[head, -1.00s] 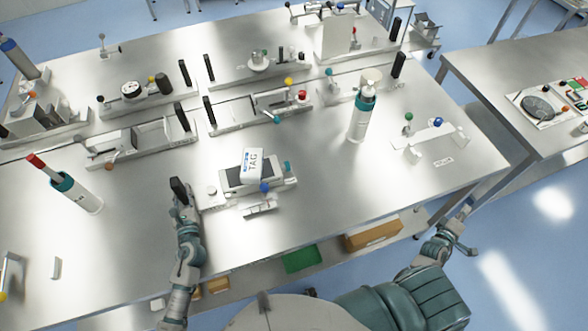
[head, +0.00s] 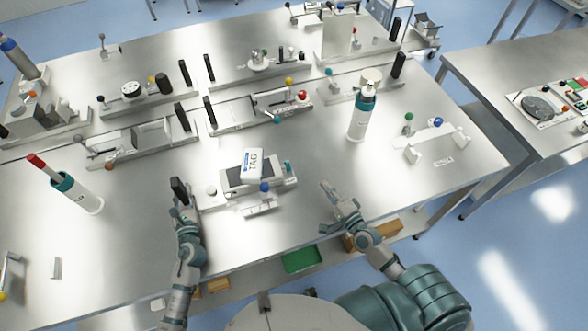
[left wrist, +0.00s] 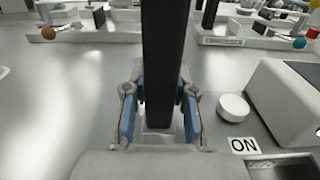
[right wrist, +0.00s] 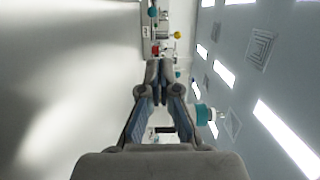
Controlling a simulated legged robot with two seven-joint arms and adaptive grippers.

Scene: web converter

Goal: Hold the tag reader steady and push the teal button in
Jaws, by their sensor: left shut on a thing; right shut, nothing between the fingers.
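The tag reader (head: 246,176) is a white device with a dark top and a block marked TAG, near the front of the table. A teal button (head: 287,167) sticks out at its right end. A black upright handle (head: 178,187) stands at its left; it also shows in the left wrist view (left wrist: 165,60). My left gripper (head: 179,200) is shut around this handle, with a blue-lined finger on each side (left wrist: 158,100). My right gripper (head: 326,188) is shut and empty, to the right of the reader and apart from it; its closed fingertips show in the right wrist view (right wrist: 160,68).
A white bottle with a teal collar (head: 361,115) stands behind and right of my right gripper. A blue knob (head: 264,187) sits at the reader's front.

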